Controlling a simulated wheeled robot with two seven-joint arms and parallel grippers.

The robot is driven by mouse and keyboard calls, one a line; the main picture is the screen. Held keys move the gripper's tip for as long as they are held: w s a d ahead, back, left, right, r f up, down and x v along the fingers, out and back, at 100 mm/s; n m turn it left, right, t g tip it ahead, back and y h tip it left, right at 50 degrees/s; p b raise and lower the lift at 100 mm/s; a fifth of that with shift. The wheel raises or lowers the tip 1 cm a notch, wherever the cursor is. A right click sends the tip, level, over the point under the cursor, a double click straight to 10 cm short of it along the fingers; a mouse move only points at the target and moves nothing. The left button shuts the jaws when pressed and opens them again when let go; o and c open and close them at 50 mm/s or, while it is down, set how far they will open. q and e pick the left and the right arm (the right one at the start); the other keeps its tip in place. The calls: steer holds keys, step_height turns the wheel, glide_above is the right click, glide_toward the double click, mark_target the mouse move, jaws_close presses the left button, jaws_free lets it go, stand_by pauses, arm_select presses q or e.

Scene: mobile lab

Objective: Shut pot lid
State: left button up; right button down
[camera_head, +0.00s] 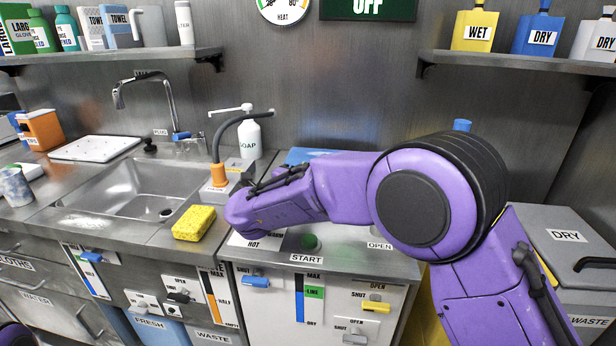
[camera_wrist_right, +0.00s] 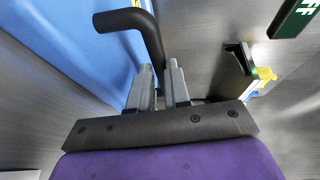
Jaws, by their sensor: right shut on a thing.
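My right gripper (camera_wrist_right: 160,84) is shut on a dark bent handle (camera_wrist_right: 130,18) in the right wrist view. The handle stands in front of a broad blue surface (camera_wrist_right: 65,45), which looks like the lid; how far it is tilted I cannot tell. In the head view, a blue piece (camera_head: 300,155) shows behind my purple right arm, above the counter unit. The arm hides most of that unit's top, so the pot itself is not clear. My right fingertips cannot be made out there. My left gripper is not in view.
A sink (camera_head: 140,190) with a tap lies to the left, with a yellow sponge (camera_head: 194,222) on its front edge. A soap bottle (camera_head: 249,138) and a dark hose on an orange base (camera_head: 219,174) stand beside the unit.

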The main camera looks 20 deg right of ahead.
steer(key=shift+s+f, duration=0.1)
steer(key=shift+f, duration=0.5)
steer(key=c, duration=1.1)
jaws_free()
steer(key=shift+r, duration=0.3)
step_height(320, 180, up, 3)
steer(key=shift+s+a+r, duration=0.1)
steer(key=shift+r, duration=0.05)
steer(key=s+a+r, duration=0.1)
steer(key=s+r, duration=0.2)
steer(key=s, duration=0.1)
steer(key=s+a+r+p, duration=0.1)
steer(key=s+a+r, duration=0.1)
steer(key=s+r, duration=0.1)
steer(key=s+a+r, duration=0.1)
steer(key=s+r, duration=0.2)
steer(key=s, duration=0.3)
steer(key=shift+a+r, duration=0.2)
steer(key=shift+a, duration=0.1)
